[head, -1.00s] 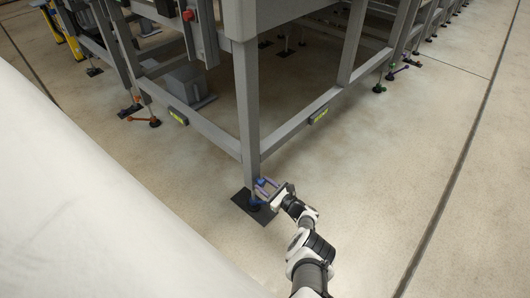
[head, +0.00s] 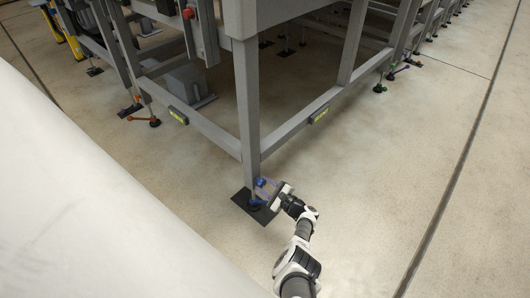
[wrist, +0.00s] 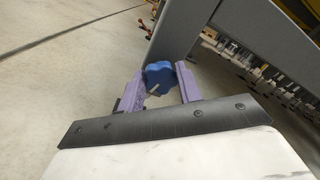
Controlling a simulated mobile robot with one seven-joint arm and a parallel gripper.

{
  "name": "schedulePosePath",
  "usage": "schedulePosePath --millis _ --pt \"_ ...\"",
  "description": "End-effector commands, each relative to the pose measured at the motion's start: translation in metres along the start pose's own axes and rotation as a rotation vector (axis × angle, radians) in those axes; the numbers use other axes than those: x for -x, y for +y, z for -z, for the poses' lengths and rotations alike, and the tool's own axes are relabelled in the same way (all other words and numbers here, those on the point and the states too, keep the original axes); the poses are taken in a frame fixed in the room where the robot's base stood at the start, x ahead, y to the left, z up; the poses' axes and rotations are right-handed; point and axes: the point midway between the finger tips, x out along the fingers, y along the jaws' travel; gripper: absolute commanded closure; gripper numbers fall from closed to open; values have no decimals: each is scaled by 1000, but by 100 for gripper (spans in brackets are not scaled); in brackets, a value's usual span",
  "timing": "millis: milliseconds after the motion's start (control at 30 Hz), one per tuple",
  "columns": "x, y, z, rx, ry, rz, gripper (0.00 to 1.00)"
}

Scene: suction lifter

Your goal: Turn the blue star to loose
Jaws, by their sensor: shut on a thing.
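The blue star (head: 261,183) is a lobed knob at the foot of the nearest grey frame leg (head: 247,110). In the wrist view the blue star (wrist: 160,77) sits between the two purple fingers of my gripper (wrist: 162,88), with a finger on each side. A small pale pin shows at its lower edge. My gripper (head: 267,188) reaches it from the right in the head view and is shut on it. The far side of the star and part of the foot beneath are hidden.
A dark plate (head: 244,203) lies on the floor under the leg. Grey lower rails (head: 293,127) run from the leg both ways. The floor to the right is clear.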

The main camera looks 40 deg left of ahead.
Motion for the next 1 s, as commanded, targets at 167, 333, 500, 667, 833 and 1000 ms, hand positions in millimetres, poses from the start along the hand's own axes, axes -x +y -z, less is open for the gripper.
schedulePosePath --millis 167,333,500,667,833,1000 --pt "0 0 0 17 0 1 88" --pt "1 0 0 18 0 1 88" --pt "1 0 0 18 0 1 64" --pt "0 0 0 17 0 1 44" --pt "0 0 0 17 0 0 44" --pt "4 0 0 17 1 1 44"
